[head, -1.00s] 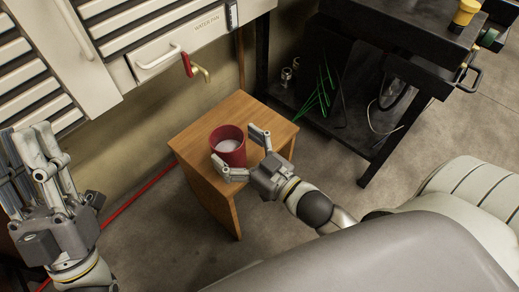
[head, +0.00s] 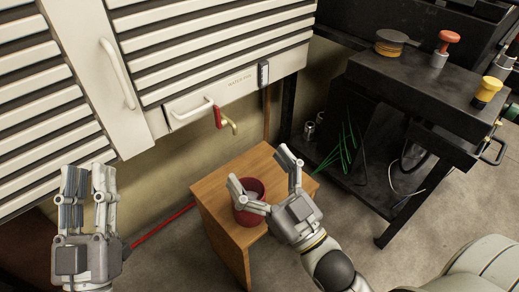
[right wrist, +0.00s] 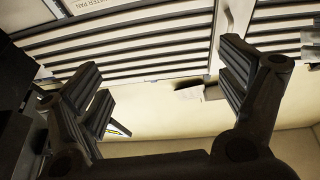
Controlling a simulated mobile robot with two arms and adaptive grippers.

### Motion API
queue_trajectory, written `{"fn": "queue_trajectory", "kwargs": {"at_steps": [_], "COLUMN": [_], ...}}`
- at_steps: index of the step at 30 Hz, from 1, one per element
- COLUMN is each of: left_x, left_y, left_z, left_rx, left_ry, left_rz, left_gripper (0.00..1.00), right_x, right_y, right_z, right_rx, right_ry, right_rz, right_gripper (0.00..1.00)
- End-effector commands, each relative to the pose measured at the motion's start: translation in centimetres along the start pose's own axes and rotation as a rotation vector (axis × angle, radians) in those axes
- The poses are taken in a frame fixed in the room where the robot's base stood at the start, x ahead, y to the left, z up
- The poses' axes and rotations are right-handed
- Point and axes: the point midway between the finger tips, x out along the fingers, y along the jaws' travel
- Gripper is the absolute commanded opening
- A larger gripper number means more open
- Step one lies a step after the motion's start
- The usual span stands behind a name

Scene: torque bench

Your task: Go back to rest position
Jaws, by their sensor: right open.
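My right gripper (head: 259,166) is open, with its two fingers spread wide. In the head view it overlaps the small wooden table and partly covers the red mug. In the right wrist view the gripper (right wrist: 160,85) has nothing between its fingers.
A white cabinet with slatted panels (head: 210,50) and a red-handled tap (head: 218,117) stand behind the table. A black workbench (head: 415,85) at the right carries a yellow-topped item (head: 487,90) and a red-topped one (head: 448,42). Bare floor lies in front.

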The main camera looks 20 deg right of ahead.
Motion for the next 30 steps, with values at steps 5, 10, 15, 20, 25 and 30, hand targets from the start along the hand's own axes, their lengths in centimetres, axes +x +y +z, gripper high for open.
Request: {"fn": "queue_trajectory", "kwargs": {"at_steps": [5,10,15,20,25,30], "left_x": [0.0,0.0,0.0,0.0,-0.4,-3.0], "left_y": [0.0,0.0,0.0,0.0,-0.3,-1.1], "left_z": [0.0,0.0,0.0,-0.1,2.5,9.0], "left_rx": [0.000,0.000,0.000,0.000,0.005,0.015], "left_ry": [0.000,0.000,0.000,0.002,-0.116,-0.433], "left_rz": [0.000,0.000,0.000,0.000,-0.006,-0.023], "left_gripper": [0.30,0.30,0.30,0.30,0.30,0.30], "right_x": [3.4,3.7,3.7,3.6,3.6,2.2], "right_y": [-0.6,-0.7,-0.7,-0.7,-0.4,0.4], "right_z": [-5.8,-6.6,-6.5,-6.5,-3.9,3.0], "right_rx": [0.002,0.000,0.000,0.000,-0.003,-0.008], "right_ry": [0.156,0.175,0.173,0.170,0.053,-0.263], "right_rz": [0.019,0.021,0.021,0.021,0.027,0.044], "right_gripper": [0.92,0.92,0.92,0.92,0.92,0.92]}}
